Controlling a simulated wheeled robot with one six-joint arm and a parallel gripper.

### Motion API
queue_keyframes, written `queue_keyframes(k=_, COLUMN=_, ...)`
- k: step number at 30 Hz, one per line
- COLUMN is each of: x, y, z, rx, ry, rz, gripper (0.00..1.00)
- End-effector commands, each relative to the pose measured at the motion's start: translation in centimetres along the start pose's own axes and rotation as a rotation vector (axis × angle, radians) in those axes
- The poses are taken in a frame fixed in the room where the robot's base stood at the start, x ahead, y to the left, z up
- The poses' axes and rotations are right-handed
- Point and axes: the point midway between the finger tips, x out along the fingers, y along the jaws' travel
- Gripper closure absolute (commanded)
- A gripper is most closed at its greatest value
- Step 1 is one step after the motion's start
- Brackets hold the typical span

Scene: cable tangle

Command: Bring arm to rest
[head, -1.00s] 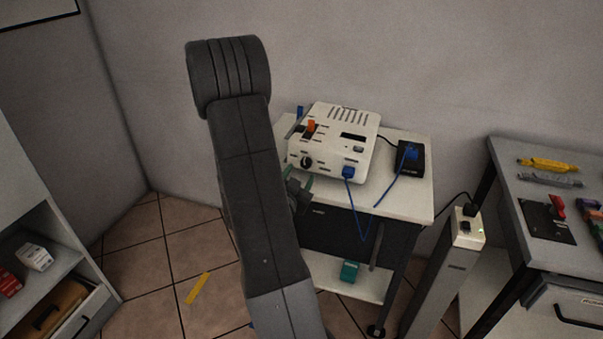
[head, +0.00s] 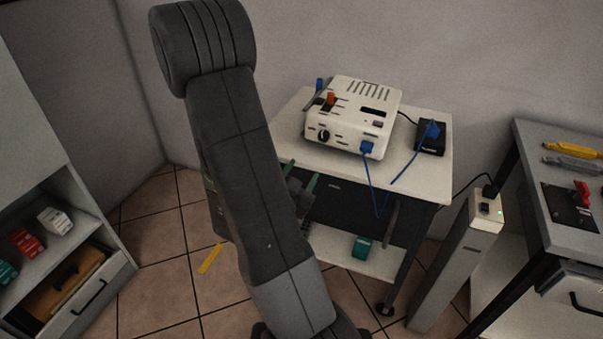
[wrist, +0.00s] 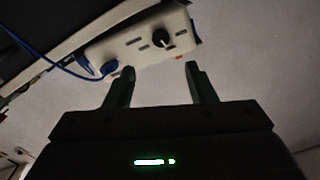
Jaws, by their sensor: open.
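My gripper (head: 301,178) shows partly behind my arm in the head view, in front of the cart's left side. In the wrist view my gripper (wrist: 160,80) has its two green-dark fingers apart with nothing between them. The white device (head: 352,115) stands on the cart's top, beyond the fingertips; it also shows in the wrist view (wrist: 140,45). A blue plug (head: 367,148) sits in its front, with a blue cable hanging over the cart's edge. My arm hides part of the gripper and the floor behind it.
The white-topped cart (head: 430,180) carries a black box (head: 431,138) with a blue plug. A grey post (head: 455,260) stands right of it, then a bench (head: 540,150) with tools. A shelf unit (head: 115,270) with an open drawer is at left. Tiled floor lies between shelf and cart.

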Motion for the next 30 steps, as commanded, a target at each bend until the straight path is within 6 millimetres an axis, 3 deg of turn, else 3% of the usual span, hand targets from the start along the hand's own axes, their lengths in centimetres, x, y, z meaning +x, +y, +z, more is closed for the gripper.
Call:
queue_keyframes(k=5, x=0.4, y=0.0, z=0.0, rx=0.0, ry=0.0, rz=0.001, gripper=0.5)
queue_keyframes(k=11, x=2.4, y=0.1, z=-0.1, rx=0.001, ry=0.002, rz=0.004, gripper=0.5)
queue_keyframes(k=30, x=12.9, y=0.0, z=-0.2, rx=0.001, ry=0.004, rz=0.001, gripper=0.5)
